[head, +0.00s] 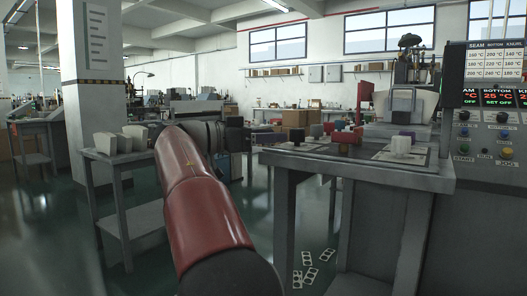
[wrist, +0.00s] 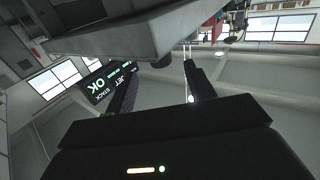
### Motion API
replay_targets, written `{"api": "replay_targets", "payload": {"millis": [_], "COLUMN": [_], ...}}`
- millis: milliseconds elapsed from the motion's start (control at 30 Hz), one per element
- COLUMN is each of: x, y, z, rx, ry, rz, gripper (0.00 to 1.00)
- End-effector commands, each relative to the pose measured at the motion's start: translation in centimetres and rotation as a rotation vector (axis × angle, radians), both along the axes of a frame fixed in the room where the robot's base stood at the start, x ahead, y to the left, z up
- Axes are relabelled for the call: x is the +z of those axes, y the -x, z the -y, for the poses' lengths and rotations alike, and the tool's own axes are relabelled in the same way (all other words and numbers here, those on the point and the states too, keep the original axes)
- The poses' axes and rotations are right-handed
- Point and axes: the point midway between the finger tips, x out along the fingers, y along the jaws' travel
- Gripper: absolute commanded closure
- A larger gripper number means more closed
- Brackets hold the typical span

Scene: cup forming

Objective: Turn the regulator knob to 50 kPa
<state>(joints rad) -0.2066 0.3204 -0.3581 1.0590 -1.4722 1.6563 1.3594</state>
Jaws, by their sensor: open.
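I cannot make out a regulator knob or a kPa gauge in either view. A control panel (head: 485,135) at the right of the head view carries small dark knobs (head: 502,117), coloured buttons and temperature displays. My gripper (wrist: 162,70) shows in the wrist view with its two dark fingers spread apart and nothing between them. In the head view my red arm reaches forward, and its far end is dark and hard to read beside the left bench. My gripper is well left of the control panel.
A grey workbench (head: 440,178) with blocks and plates stands at right. A smaller bench (head: 130,155) stands at left, by a white pillar (head: 90,80). A grey slab (wrist: 130,35) spans the wrist view's top.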

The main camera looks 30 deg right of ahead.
Motion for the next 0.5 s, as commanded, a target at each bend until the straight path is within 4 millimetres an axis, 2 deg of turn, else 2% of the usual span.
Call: {"api": "replay_targets", "payload": {"millis": [167, 500], "x": [0.2, 0.2], "y": [0.6, 1.5], "z": [1.7, 6.7], "rx": [0.005, 0.004], "ry": [0.005, 0.004], "rz": [0.001, 0.001], "gripper": [0.46, 0.46]}}
